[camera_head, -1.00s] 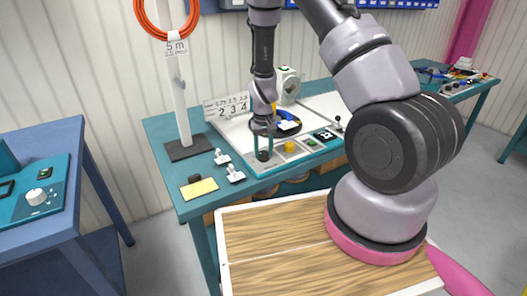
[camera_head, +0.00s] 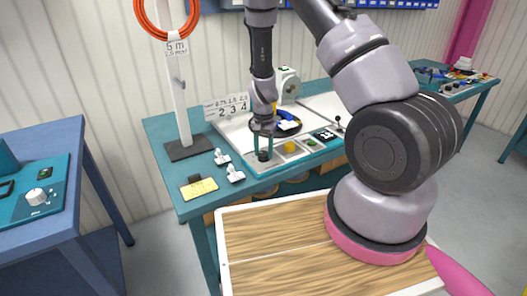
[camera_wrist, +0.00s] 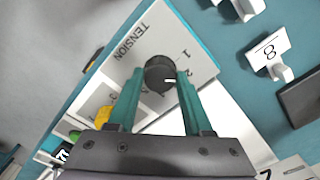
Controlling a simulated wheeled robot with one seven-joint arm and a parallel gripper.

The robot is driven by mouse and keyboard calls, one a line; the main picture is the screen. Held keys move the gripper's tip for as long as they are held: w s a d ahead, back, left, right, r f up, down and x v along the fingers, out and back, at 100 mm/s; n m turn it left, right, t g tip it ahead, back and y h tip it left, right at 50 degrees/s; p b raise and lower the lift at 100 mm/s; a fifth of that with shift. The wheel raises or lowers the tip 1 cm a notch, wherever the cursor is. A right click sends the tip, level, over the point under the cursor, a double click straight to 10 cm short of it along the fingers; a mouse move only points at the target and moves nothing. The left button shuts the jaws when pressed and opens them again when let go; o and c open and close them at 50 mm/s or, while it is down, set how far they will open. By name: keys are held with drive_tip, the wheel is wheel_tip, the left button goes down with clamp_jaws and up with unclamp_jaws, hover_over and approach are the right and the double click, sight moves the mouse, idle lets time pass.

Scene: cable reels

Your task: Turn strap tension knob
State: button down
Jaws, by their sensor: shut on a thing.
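The strap tension knob (camera_wrist: 160,75) is a small dark round knob on a light panel (camera_wrist: 141,52) marked TENSION with numbers beside it, seen in the wrist view. A pale mark shows on the knob. My gripper (camera_wrist: 158,84) has its two teal fingers on either side of the knob, shut on it. In the head view my gripper (camera_head: 262,152) reaches down to the front left of the white work board, with the dark knob (camera_head: 263,156) between the fingertips.
A yellow button (camera_head: 290,146) and a green button (camera_head: 311,142) sit right of the knob. White numbered clips (camera_head: 235,174) and a yellow pad (camera_head: 199,188) lie on the teal bench (camera_head: 185,210) to the left. A post with an orange cable coil (camera_head: 138,12) stands behind.

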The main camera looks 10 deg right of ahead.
idle(0.3)
drive_tip(key=shift+c, duration=1.6)
unclamp_jaws()
drive_tip(key=shift+r, duration=0.15)
wheel_tip(320, 180, up, 11)
drive_tip(key=shift+f, duration=0.2)
drive_tip(key=shift+r, duration=0.1)
wheel_tip(320, 180, up, 12)
drive_tip(key=t+y, duration=0.1)
drive_tip(key=y, duration=0.1)
hover_over(264, 153)
drive_tip(key=s, duration=0.2)
drive_tip(key=s+d+r+t, duration=0.2)
drive_tip(key=s+r, duration=0.2)
drive_tip(key=r, duration=0.6)
drive_tip(key=s+d+r+n+t, duration=0.1)
drive_tip(key=s+r+t, duration=0.1)
drive_tip(key=s+r, duration=0.4)
drive_tip(key=s+d+r+n+t, duration=0.1)
drive_tip(key=s+d+r+t, duration=0.1)
drive_tip(key=s+r, duration=0.4)
drive_tip(key=s, duration=0.4)
drive_tip(key=shift+s+d+r, duration=0.3)
drive_tip(key=shift+r, duration=0.05)
